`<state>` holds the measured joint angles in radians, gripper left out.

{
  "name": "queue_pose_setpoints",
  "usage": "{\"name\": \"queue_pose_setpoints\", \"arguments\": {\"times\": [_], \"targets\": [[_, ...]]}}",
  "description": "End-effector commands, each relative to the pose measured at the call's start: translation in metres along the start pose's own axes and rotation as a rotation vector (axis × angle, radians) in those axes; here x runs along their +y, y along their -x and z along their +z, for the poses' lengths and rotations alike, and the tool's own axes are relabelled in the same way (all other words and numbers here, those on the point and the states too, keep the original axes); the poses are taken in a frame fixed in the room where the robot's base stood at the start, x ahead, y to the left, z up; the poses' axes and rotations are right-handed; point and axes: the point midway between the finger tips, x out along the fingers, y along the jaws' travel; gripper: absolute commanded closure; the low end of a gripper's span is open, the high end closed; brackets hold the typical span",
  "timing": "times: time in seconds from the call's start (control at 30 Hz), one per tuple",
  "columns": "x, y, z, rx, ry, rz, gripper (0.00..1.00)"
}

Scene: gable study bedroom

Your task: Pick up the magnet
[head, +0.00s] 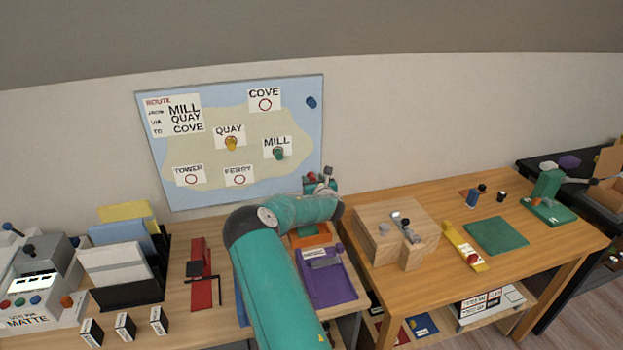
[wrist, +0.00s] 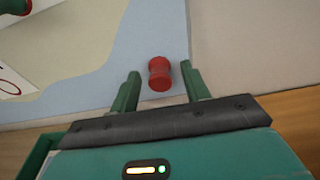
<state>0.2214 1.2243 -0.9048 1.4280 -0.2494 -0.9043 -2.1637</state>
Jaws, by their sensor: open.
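A red spool-shaped magnet (wrist: 159,74) sits on the lower right part of the map board (wrist: 95,60) in the wrist view. My gripper (wrist: 160,78) is open, with one green finger on each side of the magnet and a gap to each. I cannot tell how deep the magnet lies between the fingers. In the head view my gripper (head: 322,182) is at the board's lower right corner, and a bit of red shows beside it. Other magnets on the board (head: 210,108) are yellow (head: 231,144) at QUAY, green (head: 279,153) at MILL, and blue (head: 312,102) at the upper right.
Below the board stands a desk with a red stand (head: 201,275), a purple tray (head: 328,286) and an orange box (head: 309,238). A file rack (head: 130,290) is at left. A wooden block (head: 397,225) and green mat (head: 496,236) lie on the right table. The wall right of the board is bare.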

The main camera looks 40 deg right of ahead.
Motion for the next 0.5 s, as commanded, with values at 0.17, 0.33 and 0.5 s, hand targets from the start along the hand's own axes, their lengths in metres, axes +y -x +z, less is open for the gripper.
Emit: {"name": "queue_pose_setpoints", "arguments": {"times": [0.17, 0.33, 0.5], "targets": [[0.0004, 0.0002, 0.0001, 0.000, 0.000, 0.000, 0.63], [0.0005, 0.0004, 0.0002, -0.001, 0.000, 0.001, 0.92], [0.0006, 0.0004, 0.0004, -0.001, 0.000, 0.001, 0.92]]}}
